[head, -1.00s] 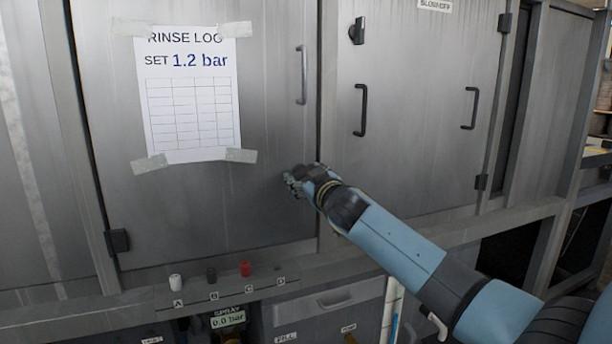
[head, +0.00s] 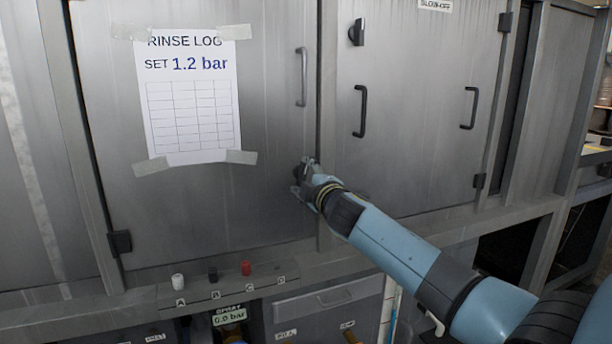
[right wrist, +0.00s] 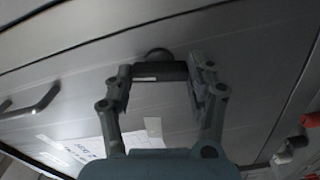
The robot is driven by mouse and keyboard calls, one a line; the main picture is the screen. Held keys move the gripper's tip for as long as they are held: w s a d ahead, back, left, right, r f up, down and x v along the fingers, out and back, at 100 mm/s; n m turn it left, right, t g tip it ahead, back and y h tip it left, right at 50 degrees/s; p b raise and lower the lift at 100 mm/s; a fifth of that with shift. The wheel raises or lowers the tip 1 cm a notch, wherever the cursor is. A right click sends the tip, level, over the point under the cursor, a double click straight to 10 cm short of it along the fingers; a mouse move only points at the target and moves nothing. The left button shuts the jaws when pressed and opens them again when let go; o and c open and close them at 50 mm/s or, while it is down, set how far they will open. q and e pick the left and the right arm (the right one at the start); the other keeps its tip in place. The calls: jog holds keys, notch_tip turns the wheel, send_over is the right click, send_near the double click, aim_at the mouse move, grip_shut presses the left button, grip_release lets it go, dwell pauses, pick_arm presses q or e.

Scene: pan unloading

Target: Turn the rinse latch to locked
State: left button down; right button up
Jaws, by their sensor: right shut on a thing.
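The rinse latch (right wrist: 162,72) shows in the right wrist view as a short dark bar in front of a round base, with a small pale patch at one end. It sits on the grey rinse door (head: 215,205), near the door's right edge. My right gripper (head: 303,174) is at the latch, and its fingers (right wrist: 160,74) are shut on the bar from both ends. In the head view the gripper covers most of the latch, and I cannot read its locked or unlocked marking. My left gripper is in neither view.
The rinse door has a bar handle (head: 301,77) above the gripper and a taped rinse log sheet (head: 190,100). The blow-off door (head: 420,150) with its handles is to the right. White, dark and red knobs (head: 246,268) stand on the ledge below.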

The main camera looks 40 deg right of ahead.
jog(key=shift+n, duration=1.3)
jog(key=o, duration=1.2)
jog(key=shift+a, duration=0.1)
jog(key=v, duration=1.2)
jog(key=shift+f, duration=0.1)
